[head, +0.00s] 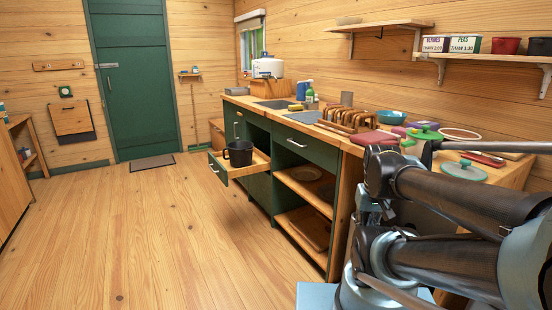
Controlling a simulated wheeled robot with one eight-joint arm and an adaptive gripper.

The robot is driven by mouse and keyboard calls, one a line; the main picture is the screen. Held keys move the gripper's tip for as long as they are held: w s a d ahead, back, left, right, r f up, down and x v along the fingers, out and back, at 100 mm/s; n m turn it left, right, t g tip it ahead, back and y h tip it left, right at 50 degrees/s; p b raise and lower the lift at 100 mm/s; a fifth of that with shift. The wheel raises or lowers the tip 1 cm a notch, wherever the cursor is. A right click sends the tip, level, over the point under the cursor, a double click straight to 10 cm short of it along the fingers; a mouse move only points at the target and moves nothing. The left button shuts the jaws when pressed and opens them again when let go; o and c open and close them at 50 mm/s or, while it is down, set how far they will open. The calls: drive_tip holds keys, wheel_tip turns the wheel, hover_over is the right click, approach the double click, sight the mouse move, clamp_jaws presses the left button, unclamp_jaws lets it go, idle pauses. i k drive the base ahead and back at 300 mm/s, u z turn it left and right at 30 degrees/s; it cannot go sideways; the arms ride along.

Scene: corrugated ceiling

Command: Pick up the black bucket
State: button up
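A black bucket (239,154), with a thin handle, sits upright in the pulled-out wooden drawer (222,174) of the green counter. The drawer's wall hides part of its base. A second black container (540,47) stands on the upper right wall shelf, cut off by the picture's edge. My arm fills the lower right of the head view, well to the right of the drawer. My gripper is not in view.
The counter (260,102) runs along the right wall, crowded with a dish rack (350,120), a blue bowl (391,117) and lids. Open shelves (306,185) lie below.

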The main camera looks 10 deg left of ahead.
sight(240, 153)
drive_tip(key=z, duration=2.8)
drive_tip(key=k, duration=1.8)
drive_tip(key=u, duration=1.85)
drive_tip(key=i, duration=0.2)
drive_tip(key=u, duration=0.05)
